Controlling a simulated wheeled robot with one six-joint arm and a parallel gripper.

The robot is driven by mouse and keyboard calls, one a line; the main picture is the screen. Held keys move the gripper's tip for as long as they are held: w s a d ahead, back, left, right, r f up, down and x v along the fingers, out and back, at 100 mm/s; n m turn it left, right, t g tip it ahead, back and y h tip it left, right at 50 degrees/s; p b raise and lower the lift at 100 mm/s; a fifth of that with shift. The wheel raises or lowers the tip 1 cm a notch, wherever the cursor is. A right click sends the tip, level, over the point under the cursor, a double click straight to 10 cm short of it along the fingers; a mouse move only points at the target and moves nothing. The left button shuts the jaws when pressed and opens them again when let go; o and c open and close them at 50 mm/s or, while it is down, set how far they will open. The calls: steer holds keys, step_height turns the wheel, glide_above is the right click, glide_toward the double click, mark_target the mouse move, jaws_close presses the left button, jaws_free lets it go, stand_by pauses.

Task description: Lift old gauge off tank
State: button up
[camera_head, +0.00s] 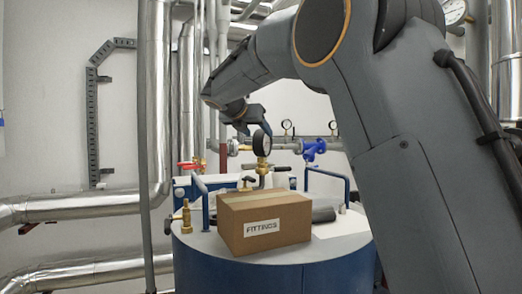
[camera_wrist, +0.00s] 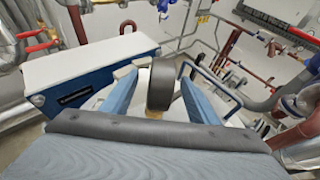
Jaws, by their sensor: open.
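The old gauge (camera_head: 262,144), dark-rimmed with a pale face, stands upright on a brass fitting (camera_head: 262,173) above the tank (camera_head: 270,276), which is blue with a whitish top. My gripper (camera_head: 257,122) is at the upper edge of the gauge in the head view. In the wrist view the gauge shows as a dark, thick disc (camera_wrist: 160,86) between the two blue fingers of my gripper (camera_wrist: 158,80). The fingers are open, one on each side, with a small gap visible to the right. The fitting below is mostly hidden in the wrist view.
A cardboard box (camera_head: 263,221) marked FITTINGS stands on the tank top in front of the gauge. Blue rails (camera_head: 330,174), a brass valve (camera_head: 186,217) and a dark cylinder (camera_head: 323,214) are close by. A blue-and-white box (camera_wrist: 95,75) shows left in the wrist view. Pipes run behind.

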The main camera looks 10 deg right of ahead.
mark_target(262, 157)
steer(key=p+x, duration=0.1)
steer(key=x, duration=0.3)
steer(key=shift+s+d+p, duration=0.1)
steer(key=shift+d+p, duration=0.15)
steer(key=shift+p, duration=0.15)
steer(key=shift+w+d+f, duration=0.15)
steer(key=shift+w+f, duration=0.05)
steer(key=shift+w, duration=0.25)
steer(key=shift+c, duration=0.4)
jaws_close()
